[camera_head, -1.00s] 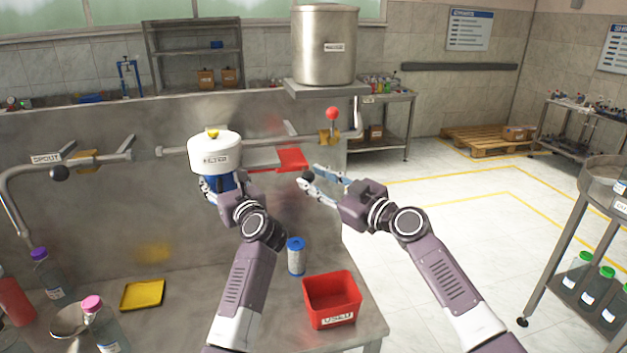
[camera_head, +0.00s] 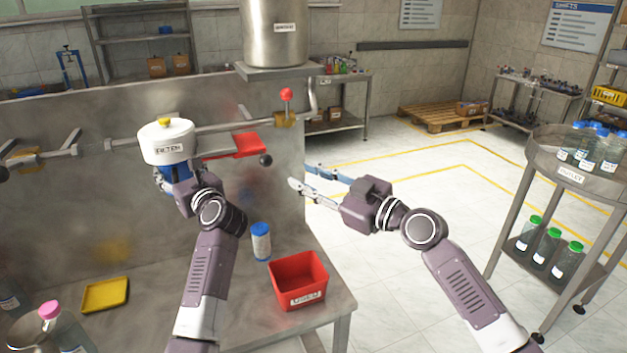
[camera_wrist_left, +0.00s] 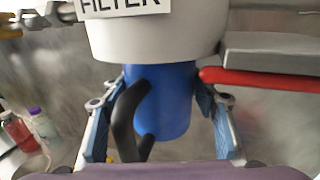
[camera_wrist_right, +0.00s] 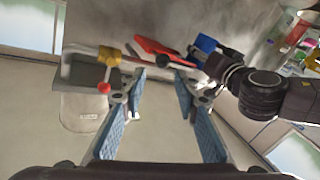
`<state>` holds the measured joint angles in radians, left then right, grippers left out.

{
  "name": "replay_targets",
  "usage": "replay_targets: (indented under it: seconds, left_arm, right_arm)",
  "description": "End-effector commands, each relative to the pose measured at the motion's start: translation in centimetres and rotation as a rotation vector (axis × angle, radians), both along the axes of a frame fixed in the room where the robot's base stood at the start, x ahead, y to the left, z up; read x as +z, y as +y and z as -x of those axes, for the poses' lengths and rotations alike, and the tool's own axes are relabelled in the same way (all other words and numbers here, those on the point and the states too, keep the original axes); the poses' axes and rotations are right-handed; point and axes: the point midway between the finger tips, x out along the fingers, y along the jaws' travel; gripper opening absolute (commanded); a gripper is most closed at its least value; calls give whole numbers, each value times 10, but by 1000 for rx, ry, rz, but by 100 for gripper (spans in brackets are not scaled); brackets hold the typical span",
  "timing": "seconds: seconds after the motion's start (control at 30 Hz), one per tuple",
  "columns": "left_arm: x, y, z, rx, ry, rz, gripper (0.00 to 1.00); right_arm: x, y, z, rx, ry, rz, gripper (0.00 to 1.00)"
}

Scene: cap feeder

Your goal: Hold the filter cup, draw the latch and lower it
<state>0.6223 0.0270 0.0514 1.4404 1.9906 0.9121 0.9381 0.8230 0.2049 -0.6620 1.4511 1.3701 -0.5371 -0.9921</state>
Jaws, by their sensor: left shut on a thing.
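The blue filter cup (camera_head: 176,173) hangs upright under the white filter housing (camera_head: 168,150) on the pipe. My left gripper (camera_head: 180,187) is shut around the cup; in the left wrist view its pads sit on both sides of the blue cup (camera_wrist_left: 172,112), and a black curved handle (camera_wrist_left: 125,122) shows in front. The red latch plate (camera_head: 235,147) sticks out to the right of the housing, with a black knob (camera_head: 265,160) at its end. My right gripper (camera_head: 300,177) is open and empty, to the right of the knob and apart from it.
On the bench are a blue-and-white cartridge (camera_head: 261,242), a red bin (camera_head: 298,281) and a yellow tray (camera_head: 105,295). A red-balled valve lever (camera_head: 286,96) stands above the latch, below a steel tank (camera_head: 275,35). A bottle cart (camera_head: 555,170) is at the right; the floor between is clear.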

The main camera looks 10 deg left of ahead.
Motion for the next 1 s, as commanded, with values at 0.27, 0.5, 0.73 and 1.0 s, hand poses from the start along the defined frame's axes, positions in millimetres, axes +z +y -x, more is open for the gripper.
replay_targets:
  seconds: [0.27, 0.5, 0.73, 1.0]
  left_arm:
    - [1, 0, 0, 0, -3, -2, 25]
    - [3, 0, 0, 0, -4, -3, 25]
    - [-4, 0, 0, 0, -3, -2, 25]
    - [-16, 0, 0, 0, -2, -1, 25]
  right_arm:
    - [0, -12, 8, 0, 0, 0, 29]
    - [0, -12, 7, 0, 0, 0, 29]
    - [-5, -12, 7, 0, -1, 1, 29]
    - [-15, -12, 7, 0, -1, 1, 29]
